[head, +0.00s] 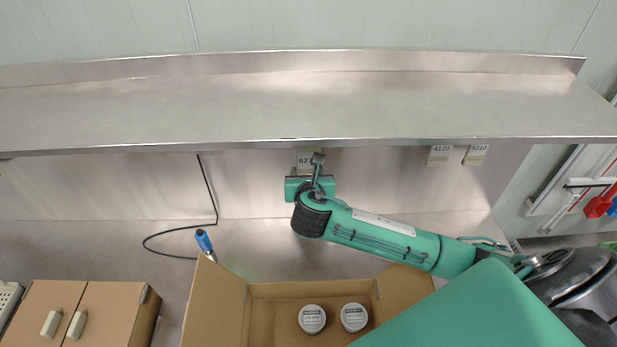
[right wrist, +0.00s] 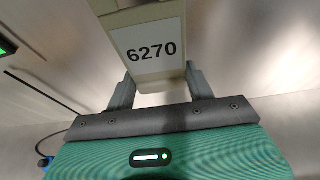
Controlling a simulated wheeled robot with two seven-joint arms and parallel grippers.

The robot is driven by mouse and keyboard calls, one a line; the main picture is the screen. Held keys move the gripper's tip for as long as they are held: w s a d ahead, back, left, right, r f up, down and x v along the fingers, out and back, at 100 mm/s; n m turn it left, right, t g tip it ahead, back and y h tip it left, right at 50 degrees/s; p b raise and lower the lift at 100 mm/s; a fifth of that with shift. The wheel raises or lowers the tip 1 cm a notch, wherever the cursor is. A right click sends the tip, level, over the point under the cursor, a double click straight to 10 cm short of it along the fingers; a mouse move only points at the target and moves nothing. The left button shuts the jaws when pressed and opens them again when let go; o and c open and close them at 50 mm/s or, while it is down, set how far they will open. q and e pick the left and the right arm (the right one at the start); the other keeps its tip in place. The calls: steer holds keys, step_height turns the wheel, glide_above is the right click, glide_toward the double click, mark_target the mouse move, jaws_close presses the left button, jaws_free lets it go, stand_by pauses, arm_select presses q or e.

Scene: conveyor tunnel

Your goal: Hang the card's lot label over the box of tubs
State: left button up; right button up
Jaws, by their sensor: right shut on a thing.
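A pale lot label reading 6270 (right wrist: 155,52) is between the fingers of my right gripper (right wrist: 160,88), which is shut on it. In the head view the label (head: 304,159) is just below the shelf's front edge, partly covered by my right gripper (head: 309,174). I cannot tell whether it touches the shelf edge. Two other labels, 4120 (head: 438,155) and 5310 (head: 475,154), hang at that edge to the right. The open cardboard box (head: 266,291) in front holds two grey-lidded tubs (head: 312,319) (head: 353,317); my right arm hides part of it. I see no card. My left gripper is out of view.
A steel shelf (head: 250,110) spans the back above the bench (head: 90,245). A blue-handled tool (head: 205,242) stands by the open box's left flap. A closed carton (head: 78,303) sits front left. Red items (head: 598,206) hang far right.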

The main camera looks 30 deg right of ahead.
mark_target(308, 164)
steer(key=shift+s+r, duration=0.1)
steer(key=shift+w, duration=0.25)
stand_by(0.3)
steer(key=shift+w+d, duration=0.4)
steer(key=shift+w, duration=0.35)
steer(key=shift+w+d, duration=0.35)
steer(key=shift+w, duration=0.4)
steer(key=shift+w+d, duration=0.4)
steer(key=shift+w, duration=0.35)
steer(key=shift+f, duration=0.95)
steer(key=o, duration=1.5)
steer(key=shift+c, duration=0.2)
steer(key=shift+r, duration=0.1)
steer(key=v, duration=1.3)
steer(key=shift+s+a, duration=0.15)
steer(key=shift+s, duration=0.25)
